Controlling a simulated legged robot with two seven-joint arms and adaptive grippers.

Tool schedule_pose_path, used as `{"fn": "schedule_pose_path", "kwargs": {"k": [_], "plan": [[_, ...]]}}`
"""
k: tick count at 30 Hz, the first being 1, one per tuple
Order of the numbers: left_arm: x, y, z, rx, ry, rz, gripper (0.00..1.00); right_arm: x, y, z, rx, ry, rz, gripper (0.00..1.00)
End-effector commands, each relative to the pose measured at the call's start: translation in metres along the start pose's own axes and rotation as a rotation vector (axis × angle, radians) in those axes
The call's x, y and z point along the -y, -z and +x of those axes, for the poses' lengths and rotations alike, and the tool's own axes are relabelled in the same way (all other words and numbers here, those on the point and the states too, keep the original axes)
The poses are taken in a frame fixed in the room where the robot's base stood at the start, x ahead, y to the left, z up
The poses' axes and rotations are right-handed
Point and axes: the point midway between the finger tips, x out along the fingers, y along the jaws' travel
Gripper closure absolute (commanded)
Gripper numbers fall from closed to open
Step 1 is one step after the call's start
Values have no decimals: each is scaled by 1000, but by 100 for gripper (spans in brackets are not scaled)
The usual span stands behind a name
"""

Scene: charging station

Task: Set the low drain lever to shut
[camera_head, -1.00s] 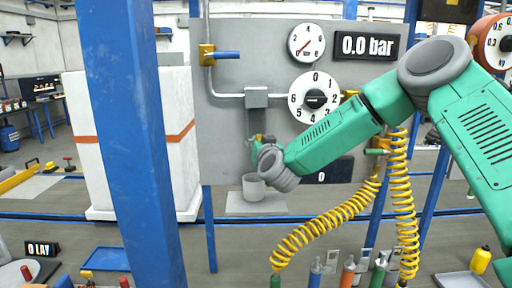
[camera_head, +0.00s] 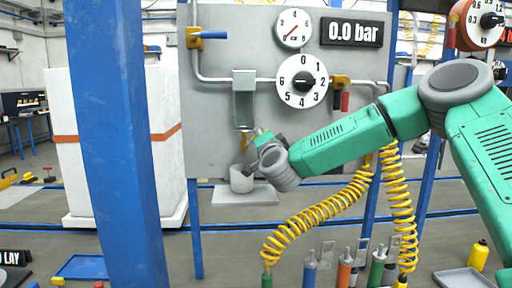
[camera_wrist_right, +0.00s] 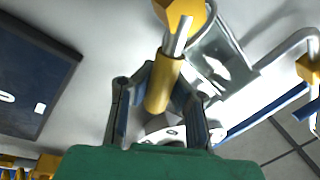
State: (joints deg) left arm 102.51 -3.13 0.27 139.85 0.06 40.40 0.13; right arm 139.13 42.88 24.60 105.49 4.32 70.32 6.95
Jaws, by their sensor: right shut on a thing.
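The low drain lever has a yellow grip (camera_wrist_right: 163,85) on a metal stem, joined to a yellow hexagonal body (camera_wrist_right: 180,12) in the right wrist view. My right gripper (camera_wrist_right: 160,108) is shut on this grip, one finger on each side. In the head view my right gripper (camera_head: 254,149) is below the grey bowl unit (camera_head: 244,104) on the panel, just above a grey cup (camera_head: 242,180). There the lever is mostly hidden by my gripper, so its exact angle is hard to tell. My left gripper is out of view.
A blue-handled valve (camera_head: 212,35) is at the panel's upper left. A red-handled valve (camera_head: 345,99) is right of the numbered dial (camera_head: 302,82). Yellow coiled hoses (camera_head: 325,218) hang below my right arm. A blue post (camera_head: 122,140) stands at left.

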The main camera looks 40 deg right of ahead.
Motion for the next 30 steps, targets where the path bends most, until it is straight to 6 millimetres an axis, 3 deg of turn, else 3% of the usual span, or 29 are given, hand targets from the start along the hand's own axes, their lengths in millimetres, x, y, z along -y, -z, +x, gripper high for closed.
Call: {"fn": "schedule_pose_path", "kwargs": {"k": [1,15,30], "plan": [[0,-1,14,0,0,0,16,-16,-7,-5,-1,-14,37,100],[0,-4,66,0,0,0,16,-39,-11,-9,-78,-18,401,100],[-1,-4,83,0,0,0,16,-46,-13,-9,-108,-22,539,100]]}}
